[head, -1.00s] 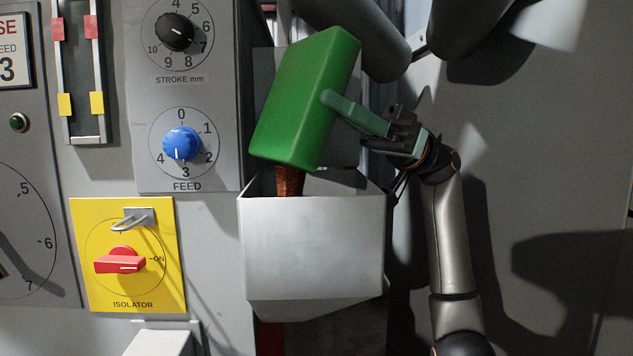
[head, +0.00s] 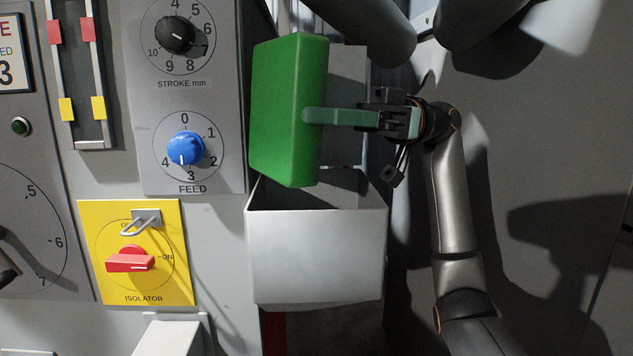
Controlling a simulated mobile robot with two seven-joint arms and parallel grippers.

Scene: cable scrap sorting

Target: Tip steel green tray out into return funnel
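The green tray (head: 288,110) stands on its edge above the return funnel (head: 316,255), its closed outer face towards me. Its open side is turned away and its inside is hidden. My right gripper (head: 384,115) is shut on the tray's dull green handle, at the tray's right. The tray's lower edge is just above the funnel's mouth, overlapping its back part in the view. No material shows falling now. The funnel is a pale metal box with an open top; its contents are hidden. My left gripper is not in view.
A panel with a black stroke knob (head: 175,36) and a blue feed knob (head: 186,149) stands close left of the tray. A yellow isolator plate (head: 173,275) with a red switch (head: 130,261) is left of the funnel. A grey wall lies right of my arm.

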